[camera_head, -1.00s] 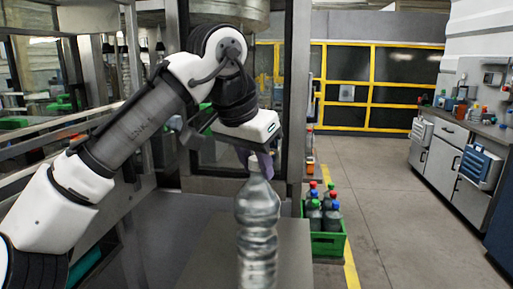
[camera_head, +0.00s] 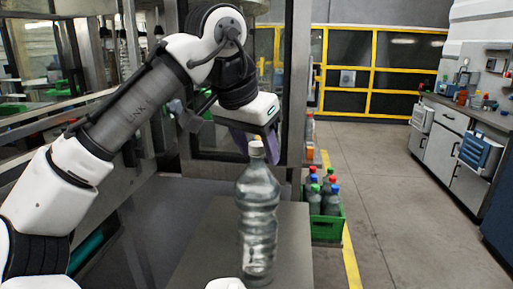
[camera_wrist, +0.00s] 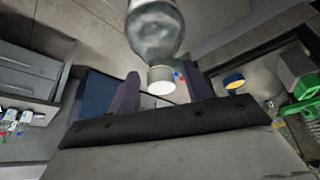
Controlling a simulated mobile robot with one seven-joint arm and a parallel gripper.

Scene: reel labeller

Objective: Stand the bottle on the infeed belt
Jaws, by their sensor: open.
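The clear grey plastic bottle (camera_head: 257,215) with a white cap stands upright on a grey flat surface (camera_head: 205,245) in the head view. My gripper (camera_head: 256,142) is at the height of the cap, with its purple fingers apart on either side of it. In the wrist view the bottle (camera_wrist: 155,32) shows from above its cap, and the cap lies between the spread fingers of my gripper (camera_wrist: 164,90). I cannot tell whether either finger touches the cap. Which part of the machine the grey surface is cannot be told for sure.
A green crate (camera_head: 328,230) of bottles with red and blue caps stands on the floor to the right. A metal post (camera_head: 297,90) rises behind my gripper. A workbench (camera_head: 450,150) is at the far right. The floor between is clear.

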